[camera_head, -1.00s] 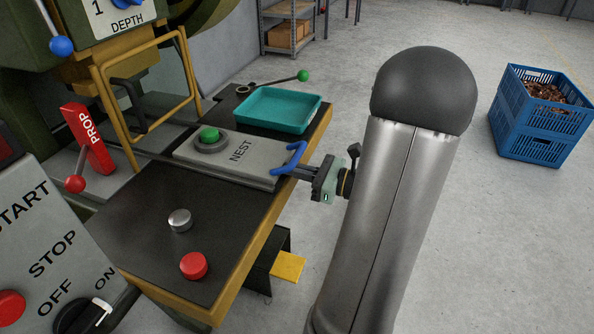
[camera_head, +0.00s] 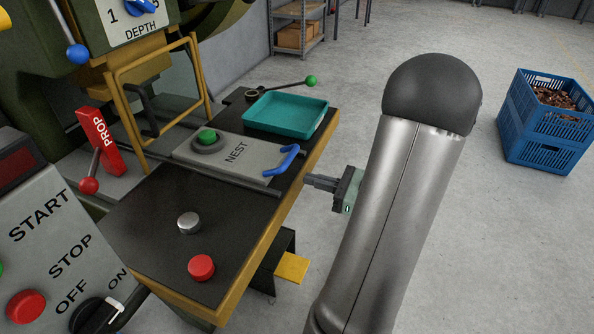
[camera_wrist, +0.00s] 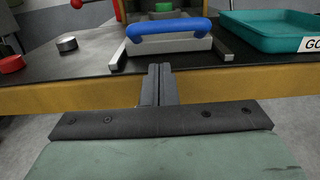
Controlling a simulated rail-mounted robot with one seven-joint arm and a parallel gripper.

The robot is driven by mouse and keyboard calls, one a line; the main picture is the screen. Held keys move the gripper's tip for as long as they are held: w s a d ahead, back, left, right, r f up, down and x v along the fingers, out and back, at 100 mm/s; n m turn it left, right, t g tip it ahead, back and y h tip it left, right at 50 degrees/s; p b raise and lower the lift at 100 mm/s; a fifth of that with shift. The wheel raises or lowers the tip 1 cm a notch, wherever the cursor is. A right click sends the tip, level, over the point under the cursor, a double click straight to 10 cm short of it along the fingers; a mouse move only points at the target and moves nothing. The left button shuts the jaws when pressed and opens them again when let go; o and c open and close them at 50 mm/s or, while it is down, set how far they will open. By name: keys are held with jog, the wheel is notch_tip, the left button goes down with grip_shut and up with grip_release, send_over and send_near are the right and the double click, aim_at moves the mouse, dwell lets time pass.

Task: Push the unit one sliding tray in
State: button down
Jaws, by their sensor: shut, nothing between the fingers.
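The sliding tray is a grey slab marked NEST (camera_head: 236,155) with a blue handle (camera_head: 283,160) on its near end and a green part (camera_head: 207,137) in a round seat on top. It lies on the dark press table between two rails. In the wrist view the blue handle (camera_wrist: 168,29) is straight ahead of the fingers, above and beyond the table's yellow edge. My gripper (camera_head: 309,181) is shut and empty, just off the table edge, apart from the handle. The closed fingertips also show in the wrist view (camera_wrist: 159,68).
A teal tray (camera_head: 287,115) sits on the table beside the slide. A silver button (camera_head: 189,222) and a red button (camera_head: 202,267) are on the table's near part. A red PROP block (camera_head: 101,141) stands at left. A blue crate (camera_head: 546,122) stands on the floor at right.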

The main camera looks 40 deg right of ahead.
aim_at(292, 159)
jog(key=v, duration=0.6)
jog(key=shift+p, duration=0.4)
jog(key=c, duration=1.8)
grip_release()
jog(key=shift+s+d, duration=0.2)
jog(key=shift+s, duration=0.15)
jog(key=o, duration=0.3)
jog(key=shift+s+d+r+n, duration=0.15)
jog(key=shift+r+n, duration=0.1)
jog(key=shift+n, duration=0.15)
notch_tip(292, 159, up, 7)
jog(key=s+d+n+g+h+p, duration=0.1)
jog(key=s+d+n+g+p, duration=0.15)
jog(key=n, duration=1.45)
jog(key=b+x, duration=0.1)
jog(key=x, duration=1.7)
jog(key=shift+r, duration=0.15)
grip_shut()
